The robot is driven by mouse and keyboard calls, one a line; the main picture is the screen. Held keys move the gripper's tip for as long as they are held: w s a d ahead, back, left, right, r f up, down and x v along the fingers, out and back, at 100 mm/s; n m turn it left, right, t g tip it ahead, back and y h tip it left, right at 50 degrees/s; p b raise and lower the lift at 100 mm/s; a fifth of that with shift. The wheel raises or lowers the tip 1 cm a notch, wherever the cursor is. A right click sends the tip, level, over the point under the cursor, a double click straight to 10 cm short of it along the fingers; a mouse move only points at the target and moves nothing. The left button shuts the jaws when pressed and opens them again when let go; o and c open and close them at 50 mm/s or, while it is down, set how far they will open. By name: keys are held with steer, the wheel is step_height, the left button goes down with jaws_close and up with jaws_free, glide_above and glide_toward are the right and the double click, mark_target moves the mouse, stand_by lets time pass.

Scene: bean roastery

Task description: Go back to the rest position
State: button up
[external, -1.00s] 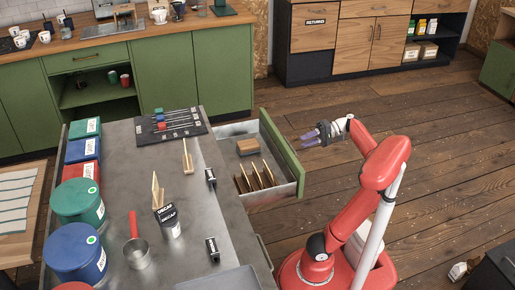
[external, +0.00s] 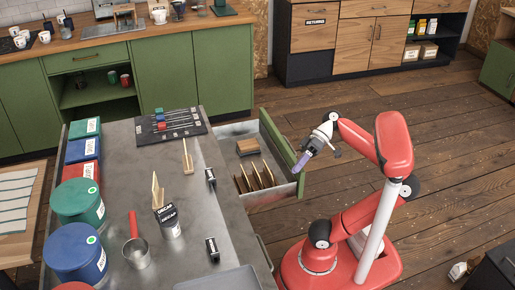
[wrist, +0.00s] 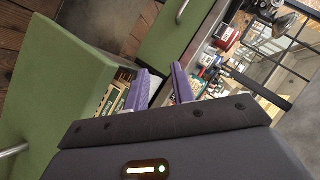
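My gripper (external: 302,165) hangs beside the green front of the open drawer (external: 294,152), with its purple fingers pointing down and left. In the wrist view my gripper (wrist: 160,84) shows two purple fingers standing apart with nothing between them. My red arm rises from its base at the right of the steel table and bends at a high elbow. Part of the drawer's inside shows behind the fingers in the wrist view.
The drawer holds upright wooden dividers (external: 256,177) and a brown block (external: 248,147). The steel table (external: 200,245) carries coloured tins, a dark can (external: 168,222), a red-handled pot (external: 136,252) and a tool rack (external: 170,126).

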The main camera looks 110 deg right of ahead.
steer(key=w+a+f+n+g+b, duration=0.1)
steer(key=w+a+f+n+g, duration=0.1)
steer(key=w+a+f, duration=0.35)
steer(key=w+a+f+n+g+b, duration=0.2)
steer(key=w+a+f, duration=0.1)
steer(key=a+f, duration=0.55)
steer(key=w+d+f+n+g+h+p, duration=0.1)
steer(key=w+d+f+h+p, duration=0.2)
steer(key=w+d+f+h, duration=0.1)
steer(key=shift+d+f+n+h+p, duration=0.4)
steer(key=shift+d+f+h, duration=0.25)
steer(key=shift+f+h, duration=0.15)
